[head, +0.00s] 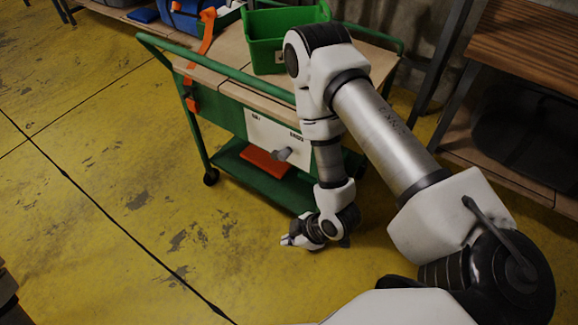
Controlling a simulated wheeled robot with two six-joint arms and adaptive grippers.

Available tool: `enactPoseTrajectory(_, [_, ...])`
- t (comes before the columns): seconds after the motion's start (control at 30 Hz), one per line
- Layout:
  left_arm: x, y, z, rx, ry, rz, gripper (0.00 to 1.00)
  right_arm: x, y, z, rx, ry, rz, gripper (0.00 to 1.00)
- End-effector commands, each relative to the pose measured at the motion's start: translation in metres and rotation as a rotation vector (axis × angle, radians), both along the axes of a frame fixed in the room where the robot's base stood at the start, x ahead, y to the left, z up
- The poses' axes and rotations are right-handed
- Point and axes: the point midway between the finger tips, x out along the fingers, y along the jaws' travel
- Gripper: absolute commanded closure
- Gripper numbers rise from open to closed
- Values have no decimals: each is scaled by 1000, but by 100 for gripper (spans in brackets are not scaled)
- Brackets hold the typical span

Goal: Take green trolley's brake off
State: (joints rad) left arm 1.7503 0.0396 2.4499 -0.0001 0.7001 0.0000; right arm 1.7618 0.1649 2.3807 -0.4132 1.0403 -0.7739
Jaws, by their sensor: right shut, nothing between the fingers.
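The green trolley (228,112) stands on the yellow floor at the upper middle, with a green push rail and wooden top. Its front carries a white panel (262,133) with small dark lettering too small to read and a grey knob or lever (282,154) near its lower edge. I cannot tell the brake's setting. My right gripper (288,241) is shut and empty, low in front of the trolley, below and apart from the grey lever. My right arm hides the trolley's right part.
A green bin (268,52) and an orange strap (207,32) are on the trolley top. An orange item (265,164) lies on its lower shelf. A wooden rack (530,40) stands at the right. The yellow floor (110,190) at left is clear.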

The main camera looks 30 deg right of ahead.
Motion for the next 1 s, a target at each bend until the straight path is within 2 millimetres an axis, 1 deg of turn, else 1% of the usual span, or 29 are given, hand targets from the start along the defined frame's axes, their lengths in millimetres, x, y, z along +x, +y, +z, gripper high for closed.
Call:
enactPoseTrajectory(0.03, [0, 0, -12, 0, 0, 0, 59, 11, 2, -6, 9, -72, 59, 100])
enactPoseTrajectory(0.17, [0, 0, -36, 0, 0, 0, 59, 46, 7, -4, 17, -346, 252, 100])
enactPoseTrajectory(0.23, [0, 0, -59, 0, 0, 0, 59, 69, 3, -3, 2, -557, 352, 100])
enactPoseTrajectory(0.27, [0, 0, -72, 0, 0, 0, 59, 79, -1, -2, -13, -668, 392, 100])
enactPoseTrajectory(0.3, [0, 0, -90, 0, 0, 0, 59, 91, -9, 0, -40, -817, 432, 100])
enactPoseTrajectory(0.37, [0, 0, -116, 0, 1, 1, 59, 103, -26, 4, -97, -1028, 468, 100])
enactPoseTrajectory(0.4, [0, 0, -132, 0, 1, 1, 59, 107, -39, 6, -140, -1155, 474, 100])
enactPoseTrajectory(0.47, [0, 0, -156, 0, 1, 0, 59, 108, -60, 7, -209, -1316, 465, 100])
enactPoseTrajectory(0.5, [0, 0, -172, 0, 1, 0, 59, 107, -75, 5, -256, -1408, 452, 100])
enactPoseTrajectory(0.53, [0, 0, -184, 0, 1, 0, 59, 105, -87, 3, -291, -1470, 436, 100])
enactPoseTrajectory(0.6, [0, 0, -212, 0, 1, 0, 59, 98, -113, -6, -370, -1590, 392, 100])
enactPoseTrajectory(0.7, [0, 0, -246, 0, 1, 1, 59, 85, -146, -22, -468, -1703, 327, 100])
enactPoseTrajectory(0.8, [0, 0, -270, 0, 1, 0, 59, 74, -169, -37, -530, -1755, 269, 100])
enactPoseTrajectory(0.83, [0, 0, -274, 0, 1, 0, 59, 71, -174, -40, -542, -1763, 257, 100])
enactPoseTrajectory(0.9, [0, 0, -281, 0, 1, 0, 59, 67, -182, -44, -563, -1775, 234, 100])
enactPoseTrajectory(1.0, [0, 0, -282, 0, 0, 0, 59, 64, -187, -44, -573, -1781, 220, 100])
